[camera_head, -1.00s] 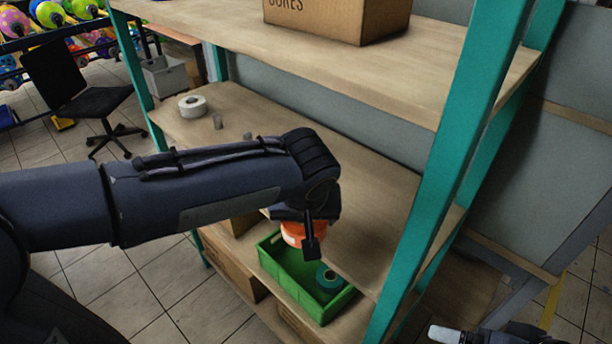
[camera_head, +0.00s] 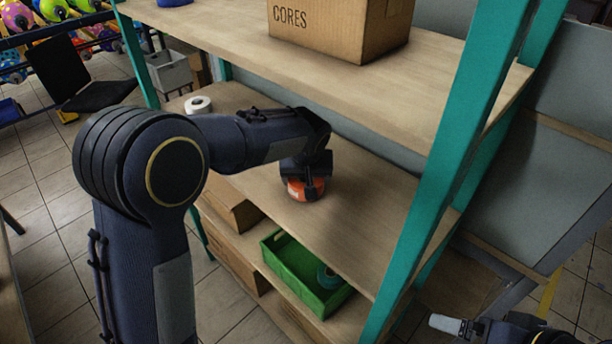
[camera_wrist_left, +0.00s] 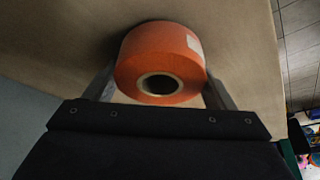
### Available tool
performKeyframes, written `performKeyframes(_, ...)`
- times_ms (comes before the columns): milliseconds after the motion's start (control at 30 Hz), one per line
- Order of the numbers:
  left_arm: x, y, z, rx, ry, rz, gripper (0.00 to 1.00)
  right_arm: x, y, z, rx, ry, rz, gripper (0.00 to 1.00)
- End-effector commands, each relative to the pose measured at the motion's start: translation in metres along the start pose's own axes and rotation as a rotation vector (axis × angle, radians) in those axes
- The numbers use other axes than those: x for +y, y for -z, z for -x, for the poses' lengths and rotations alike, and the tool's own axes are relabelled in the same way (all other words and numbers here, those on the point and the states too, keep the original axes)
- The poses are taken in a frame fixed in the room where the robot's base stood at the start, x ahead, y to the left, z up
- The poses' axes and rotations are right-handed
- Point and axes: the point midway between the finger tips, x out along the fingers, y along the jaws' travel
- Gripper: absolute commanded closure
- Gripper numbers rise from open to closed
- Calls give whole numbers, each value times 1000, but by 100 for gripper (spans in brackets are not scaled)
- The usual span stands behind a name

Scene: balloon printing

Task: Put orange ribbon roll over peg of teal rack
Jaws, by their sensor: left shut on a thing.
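The orange ribbon roll (camera_head: 302,190) is between the fingers of my left gripper (camera_head: 308,184), low over or on the middle shelf of the teal rack (camera_head: 446,150); I cannot tell whether it touches the board. In the left wrist view, the roll (camera_wrist_left: 160,52) sits between both fingers, its dark core hole facing the camera and a pale label on its side. No peg can be made out; my left arm hides part of the middle shelf. My right gripper (camera_head: 452,326) shows only partly at the lower right edge, apart from the rack.
A green crate (camera_head: 285,268) holding a teal roll (camera_head: 328,276) stands on the lower shelf, beside cardboard boxes (camera_head: 228,205). A white roll (camera_head: 198,104) is at the middle shelf's far left. A "CORES" box (camera_head: 330,28) stands on the upper shelf.

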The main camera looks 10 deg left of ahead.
Motion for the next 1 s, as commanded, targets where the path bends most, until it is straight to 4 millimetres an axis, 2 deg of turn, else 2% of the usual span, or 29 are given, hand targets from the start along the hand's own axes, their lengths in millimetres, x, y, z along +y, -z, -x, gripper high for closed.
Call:
performKeyframes(400,0,-3,-8,1,-1,1,48,2,-2,-3,0,0,0,0)
performKeyframes(433,0,-3,-6,1,-1,1,20,1,-1,-2,0,0,0,0)
performKeyframes(567,0,-3,-6,1,-1,1,3,1,-1,-2,0,0,0,0)
performKeyframes(833,0,-3,-5,1,-1,1,1,1,-1,-1,0,0,0,0)
performKeyframes(1000,1,-2,4,3,-3,1,1,0,0,-1,0,0,0,0)
